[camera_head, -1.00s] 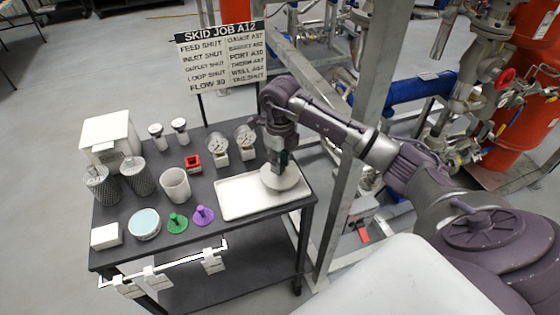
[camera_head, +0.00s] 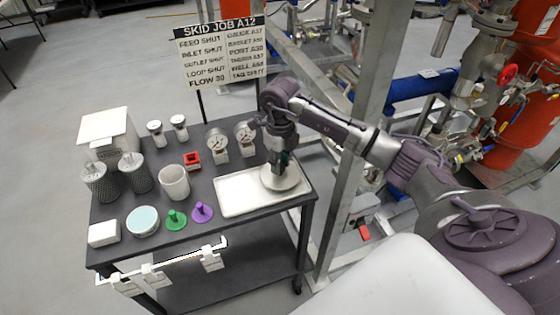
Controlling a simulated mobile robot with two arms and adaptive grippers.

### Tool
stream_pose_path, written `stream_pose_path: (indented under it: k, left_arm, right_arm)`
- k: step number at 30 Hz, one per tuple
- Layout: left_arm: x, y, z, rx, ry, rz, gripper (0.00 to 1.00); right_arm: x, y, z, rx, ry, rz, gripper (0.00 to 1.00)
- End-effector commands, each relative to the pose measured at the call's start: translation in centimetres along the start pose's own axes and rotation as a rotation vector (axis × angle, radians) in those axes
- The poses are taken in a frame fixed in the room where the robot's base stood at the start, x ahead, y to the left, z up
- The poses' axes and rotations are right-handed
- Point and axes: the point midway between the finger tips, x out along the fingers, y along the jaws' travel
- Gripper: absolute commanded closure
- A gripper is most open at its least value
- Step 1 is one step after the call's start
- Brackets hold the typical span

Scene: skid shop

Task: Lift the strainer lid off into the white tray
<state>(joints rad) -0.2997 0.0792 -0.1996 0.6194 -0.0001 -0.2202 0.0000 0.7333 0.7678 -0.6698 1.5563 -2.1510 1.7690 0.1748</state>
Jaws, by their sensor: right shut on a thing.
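The strainer lid (camera_head: 288,182), a pale round disc, is at the right end of the white tray (camera_head: 238,203) on the dark cart. My right gripper (camera_head: 280,168) points down over the lid and is shut on its upper part. The gripper hides the lid's grip point. The lid is in or just above the tray; I cannot tell whether its underside touches. My left gripper is not in view.
On the dark cart top (camera_head: 150,256) stand two mesh baskets (camera_head: 137,173), a white cup (camera_head: 174,182), two gauges (camera_head: 217,146), a red square part (camera_head: 192,160), and green (camera_head: 174,219) and purple (camera_head: 202,211) pieces. A sign (camera_head: 220,58) stands behind; a steel frame post (camera_head: 358,130) is close on the right.

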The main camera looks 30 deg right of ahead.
Motion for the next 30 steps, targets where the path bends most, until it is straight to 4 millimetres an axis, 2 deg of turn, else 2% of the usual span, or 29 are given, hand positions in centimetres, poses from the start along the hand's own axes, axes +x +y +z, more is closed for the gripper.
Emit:
stream_pose_path:
  k: [11,30]
  left_arm:
    - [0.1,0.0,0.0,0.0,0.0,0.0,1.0]
    - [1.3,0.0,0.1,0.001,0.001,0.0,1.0]
  right_arm:
    - [0.0,0.0,0.0,0.001,-0.002,-0.001,0.9]
    - [1.6,-0.1,0.0,0.001,-0.002,-0.001,0.9]
